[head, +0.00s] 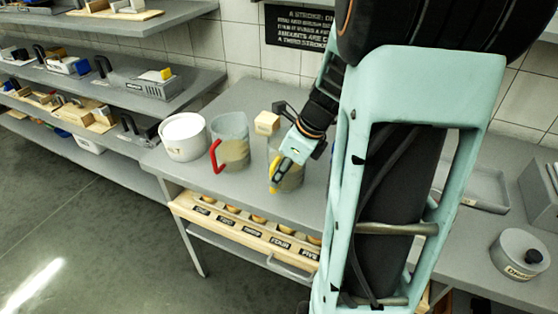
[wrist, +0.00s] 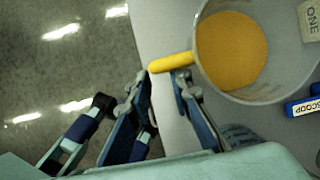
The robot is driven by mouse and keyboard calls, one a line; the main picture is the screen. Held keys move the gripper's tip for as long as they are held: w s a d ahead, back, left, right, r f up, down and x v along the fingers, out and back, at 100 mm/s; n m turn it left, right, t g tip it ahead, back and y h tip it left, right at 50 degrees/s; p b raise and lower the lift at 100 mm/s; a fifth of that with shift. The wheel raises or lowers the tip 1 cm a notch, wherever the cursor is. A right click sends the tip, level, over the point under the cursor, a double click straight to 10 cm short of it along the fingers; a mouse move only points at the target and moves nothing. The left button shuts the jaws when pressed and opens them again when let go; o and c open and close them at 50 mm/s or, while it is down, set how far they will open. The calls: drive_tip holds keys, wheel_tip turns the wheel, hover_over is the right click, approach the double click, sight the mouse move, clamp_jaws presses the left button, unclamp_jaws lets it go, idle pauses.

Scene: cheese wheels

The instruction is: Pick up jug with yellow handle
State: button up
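The jug with the yellow handle is a clear container (head: 293,181) on the grey counter, partly hidden by my gripper in the head view. In the wrist view the jug (wrist: 283,84) is seen from above at the upper right, with yellow-orange contents. One fingertip is near the handle's outer end and the other overlaps the handle near the jug wall. I cannot tell whether they touch it.
A jug with a red handle (head: 230,150) and a white tub (head: 184,138) stand to the left. A wooden block (head: 267,123) is behind. A blue-handled scoop (wrist: 301,106) lies beside the jug. A lidded pot (head: 519,254) is at the far right. Shelves line the left.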

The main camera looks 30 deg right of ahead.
sight(274, 190)
drive_tip(key=x, duration=0.3)
drive_tip(key=shift+w+a+f, duration=0.1)
drive_tip(key=shift+f, duration=0.2)
clamp_jaws()
drive_tip(key=shift+w+r, duration=0.1)
